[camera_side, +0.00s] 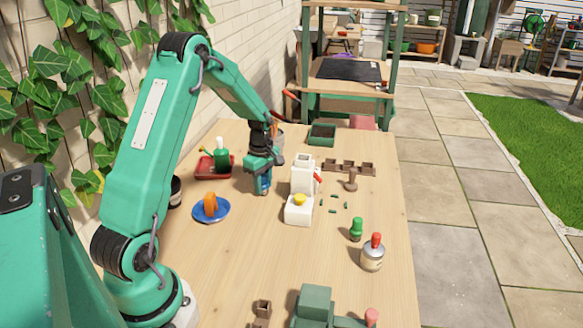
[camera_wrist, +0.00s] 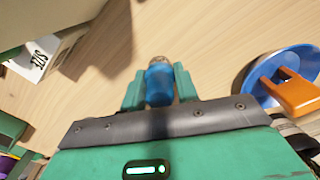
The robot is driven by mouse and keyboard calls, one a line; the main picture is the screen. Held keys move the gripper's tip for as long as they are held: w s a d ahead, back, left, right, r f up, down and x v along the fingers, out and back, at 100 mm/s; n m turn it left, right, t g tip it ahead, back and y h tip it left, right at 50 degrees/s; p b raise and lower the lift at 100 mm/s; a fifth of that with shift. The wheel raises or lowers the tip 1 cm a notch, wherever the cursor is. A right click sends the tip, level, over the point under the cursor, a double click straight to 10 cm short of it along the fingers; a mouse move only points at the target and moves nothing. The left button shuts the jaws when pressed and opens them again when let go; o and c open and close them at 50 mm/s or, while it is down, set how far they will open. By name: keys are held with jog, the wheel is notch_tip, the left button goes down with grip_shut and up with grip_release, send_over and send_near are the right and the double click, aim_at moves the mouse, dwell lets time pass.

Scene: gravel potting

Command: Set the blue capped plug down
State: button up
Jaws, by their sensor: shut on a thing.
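My gripper (camera_side: 262,187) points down over the wooden table, left of the white machine. In the wrist view my gripper (camera_wrist: 159,90) is shut on the blue capped plug (camera_wrist: 159,84), with one green finger on each side of it. The plug's greyish end shows beyond the fingertips. In the side view only a small bit of the blue plug (camera_side: 265,190) shows low between the fingers. It is close to the tabletop, but I cannot tell whether it touches.
A blue saucer (camera_side: 226,211) with an orange piece lies to the left. The white machine (camera_side: 303,177) with a yellow knob stands close on the right. A red tray (camera_side: 203,168) is behind left. A green peg (camera_side: 356,230) and red-topped container (camera_side: 372,255) stand front right.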

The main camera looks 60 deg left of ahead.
aim_at(263, 174)
jog(key=shift+f, duration=0.2)
jog(key=o, duration=0.9)
jog(key=shift+o, duration=0.2)
notch_tip(263, 174, up, 12)
jog(key=shift+f, duration=0.2)
jog(key=shift+r, duration=0.35)
